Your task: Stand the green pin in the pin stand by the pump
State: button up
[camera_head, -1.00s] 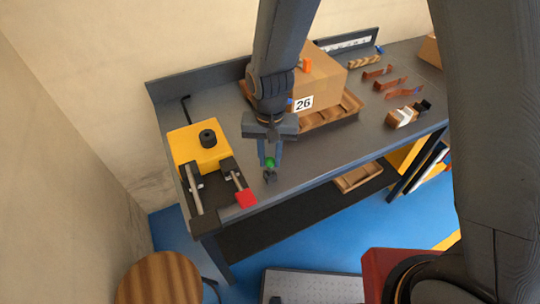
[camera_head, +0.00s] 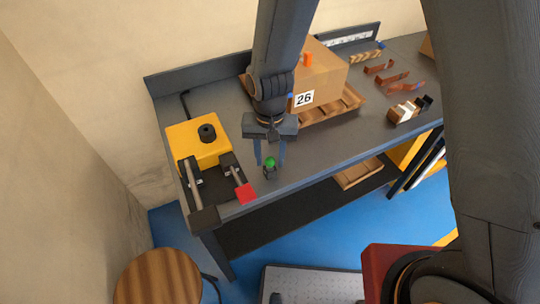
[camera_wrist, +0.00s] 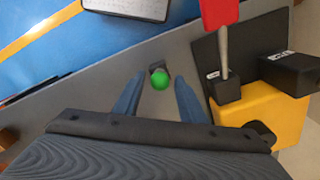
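The green pin (camera_head: 270,161) shows its round green head above a small dark pin stand (camera_head: 270,173) near the front edge of the bench. It appears upright in the stand; its lower end is hidden. My gripper (camera_head: 269,164) is open above it, one finger on each side. In the wrist view the green head (camera_wrist: 160,82) lies between the spread fingers with a gap on both sides, and part of the dark stand (camera_wrist: 157,67) shows beyond it. The yellow pump (camera_head: 198,142) with its black knob and red-ended lever (camera_head: 245,193) is to the left.
A cardboard box (camera_head: 322,72) marked 26 sits on a wooden pallet (camera_head: 345,105) behind and right of my gripper. Bent copper bars (camera_head: 392,79) and small blocks (camera_head: 403,111) lie at the bench's right. A round wooden stool (camera_head: 158,278) stands in front.

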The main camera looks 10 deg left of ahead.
aim_at(270, 158)
jog(key=shift+o, duration=0.6)
jog(key=shift+r+b, duration=0.85)
jog(key=shift+r, duration=3.05)
jog(key=s+d+r+b, duration=0.1)
jog(key=d, duration=1.1)
jog(key=s+d+r+t+b, duration=0.1)
jog(key=d+r, duration=0.1)
jog(key=d, duration=1)
jog(key=shift+s, duration=0.25)
